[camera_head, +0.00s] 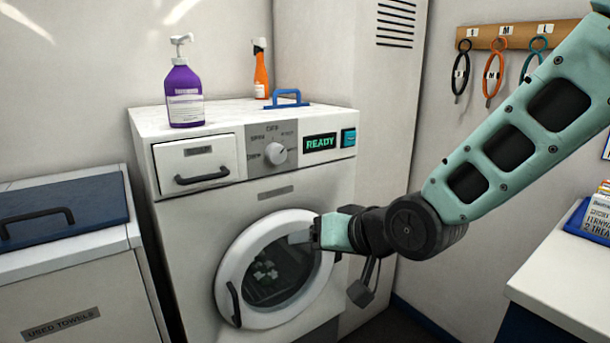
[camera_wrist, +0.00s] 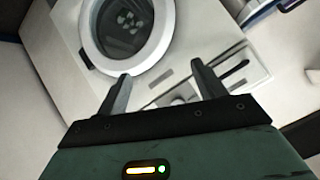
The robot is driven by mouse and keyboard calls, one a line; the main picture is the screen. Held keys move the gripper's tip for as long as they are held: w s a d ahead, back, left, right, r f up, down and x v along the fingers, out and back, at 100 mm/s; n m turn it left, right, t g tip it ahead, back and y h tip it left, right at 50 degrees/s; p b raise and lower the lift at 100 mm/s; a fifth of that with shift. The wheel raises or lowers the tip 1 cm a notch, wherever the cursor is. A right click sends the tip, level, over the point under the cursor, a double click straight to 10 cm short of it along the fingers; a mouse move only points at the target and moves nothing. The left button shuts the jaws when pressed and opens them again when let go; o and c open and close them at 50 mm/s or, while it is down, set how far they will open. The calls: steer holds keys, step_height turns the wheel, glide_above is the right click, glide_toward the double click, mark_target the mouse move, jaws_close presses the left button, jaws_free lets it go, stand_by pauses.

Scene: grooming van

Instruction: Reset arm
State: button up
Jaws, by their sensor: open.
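My gripper (camera_head: 306,236) is in front of the washing machine (camera_head: 190,262), at the upper right of its round door (camera_head: 228,262). In the wrist view my gripper (camera_wrist: 158,88) shows two fingers spread apart with nothing between them. The machine appears turned in that view, with its door at the top and its front panel and drawer handle beyond the fingers. The door looks closed, with pale items behind the glass. I cannot tell whether the fingers touch the machine. My arm (camera_head: 500,150) reaches in from the upper right.
A purple pump bottle (camera_head: 184,95), orange spray bottle (camera_head: 261,75) and blue handled item (camera_head: 287,97) stand on the machine. A used-towels bin (camera_head: 65,285) is left. A rack (camera_head: 510,36) with hanging loops is on the wall. A white counter (camera_head: 560,285) is right.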

steer(key=s+d+f+n+g+h, duration=0.2)
steer(key=s+d+g, duration=0.15)
steer(key=s, duration=0.45)
steer(key=s+d+f+n+g+h, duration=0.15)
steer(key=s+d, duration=0.25)
steer(key=s, duration=0.4)
steer(key=s+d+f+n+g+h, duration=0.1)
steer(key=s+d+n+g+h, duration=0.15)
steer(key=s, duration=0.65)
step_height(320, 180, up, 12)
steer(key=d+g+p, duration=0.1)
steer(key=p, duration=1.1)
steer(key=shift+r+m+h+p, duration=0.25)
steer(key=shift+m+h+p, duration=0.05)
steer(key=shift+m+p, duration=0.1)
steer(key=shift+w, duration=0.1)
steer(key=shift+c, duration=0.3)
